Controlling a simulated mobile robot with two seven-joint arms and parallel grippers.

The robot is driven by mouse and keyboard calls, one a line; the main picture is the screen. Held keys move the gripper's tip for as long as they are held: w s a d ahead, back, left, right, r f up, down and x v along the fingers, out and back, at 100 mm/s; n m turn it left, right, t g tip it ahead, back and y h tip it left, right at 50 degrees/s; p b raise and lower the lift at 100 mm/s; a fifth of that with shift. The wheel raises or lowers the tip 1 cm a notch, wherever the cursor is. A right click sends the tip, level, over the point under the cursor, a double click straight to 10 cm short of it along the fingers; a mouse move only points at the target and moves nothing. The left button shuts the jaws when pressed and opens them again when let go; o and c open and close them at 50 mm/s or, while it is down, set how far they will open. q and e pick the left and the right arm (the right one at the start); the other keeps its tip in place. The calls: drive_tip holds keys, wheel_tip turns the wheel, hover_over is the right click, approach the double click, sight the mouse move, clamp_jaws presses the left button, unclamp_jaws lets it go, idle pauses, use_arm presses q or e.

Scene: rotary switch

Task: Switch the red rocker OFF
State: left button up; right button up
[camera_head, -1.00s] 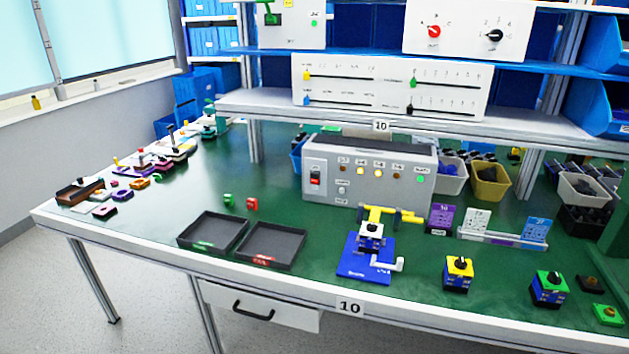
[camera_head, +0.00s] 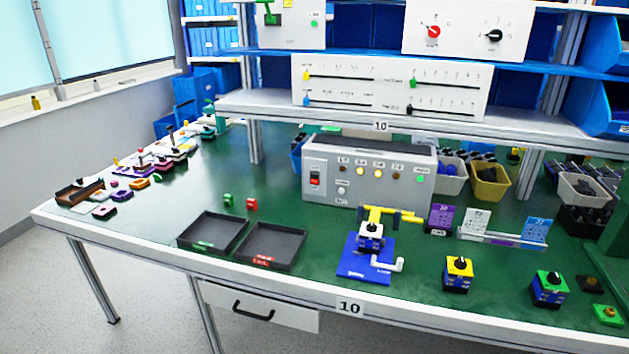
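The red rocker (camera_head: 315,180) sits in a dark frame at the left end of the front of a grey control box (camera_head: 385,188). The box stands at the back middle of the green bench. The rocker is small here, and I cannot tell for certain which way it is tipped. Beside it on the box is a row of small lamps. Two of them glow yellow and the right one (camera_head: 420,179) glows green. Neither of my grippers shows in the head view.
Two black trays (camera_head: 272,262) lie in front of the box to the left. A blue fixture with a yellow clamp (camera_head: 392,215) stands just in front of the box. Switch blocks (camera_head: 458,272) stand at the right front. A shelf (camera_head: 350,113) overhangs the box.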

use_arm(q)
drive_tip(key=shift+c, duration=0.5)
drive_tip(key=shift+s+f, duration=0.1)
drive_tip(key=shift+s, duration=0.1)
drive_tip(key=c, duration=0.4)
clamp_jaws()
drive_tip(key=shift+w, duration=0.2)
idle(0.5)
